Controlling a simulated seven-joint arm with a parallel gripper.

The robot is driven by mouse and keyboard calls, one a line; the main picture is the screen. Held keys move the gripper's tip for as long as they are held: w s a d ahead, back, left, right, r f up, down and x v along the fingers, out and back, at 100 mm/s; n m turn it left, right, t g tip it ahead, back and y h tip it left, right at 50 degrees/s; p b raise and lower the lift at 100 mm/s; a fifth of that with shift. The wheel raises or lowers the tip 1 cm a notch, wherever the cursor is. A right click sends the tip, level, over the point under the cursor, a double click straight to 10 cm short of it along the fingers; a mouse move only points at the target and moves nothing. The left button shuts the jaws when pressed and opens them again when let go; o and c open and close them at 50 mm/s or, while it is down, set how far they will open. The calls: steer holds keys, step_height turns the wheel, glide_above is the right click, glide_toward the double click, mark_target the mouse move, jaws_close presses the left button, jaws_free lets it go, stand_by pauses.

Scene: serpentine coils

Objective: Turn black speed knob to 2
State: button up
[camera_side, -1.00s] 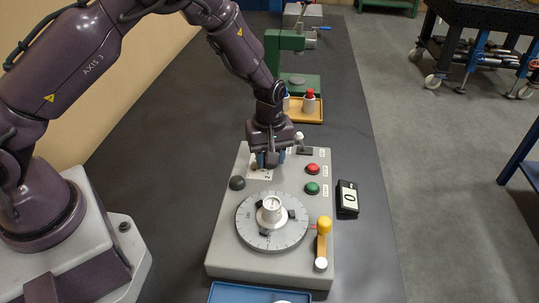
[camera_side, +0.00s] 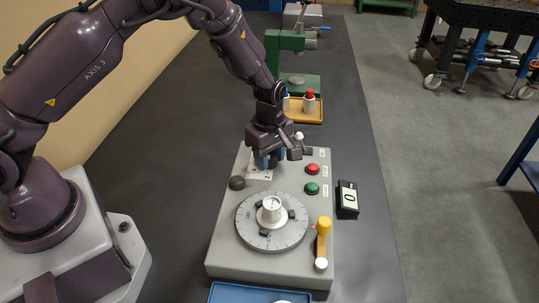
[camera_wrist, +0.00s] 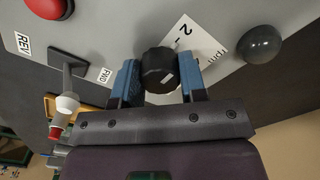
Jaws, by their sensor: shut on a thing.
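The black speed knob (camera_wrist: 160,70) sits between the blue fingers of my gripper (camera_wrist: 160,82) in the wrist view, and the fingers are shut on it. A light pointer line shows on the knob's right side. The white scale plate (camera_wrist: 190,45) beneath has a "2" and other marks, partly hidden by the knob and fingers. In the side view my gripper (camera_side: 267,160) is low over the rear of the grey control box, and the knob is mostly hidden there. The scale plate (camera_side: 258,174) shows just in front of the fingers.
A white-tipped lever (camera_wrist: 68,102) is near the fingers. A display (camera_side: 348,198) reads 0.

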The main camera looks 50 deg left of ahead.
mark_target(270, 155)
steer(key=o, duration=0.9)
steer(key=shift+r, duration=0.1)
step_height(270, 155, up, 13)
steer(key=shift+f, duration=0.1)
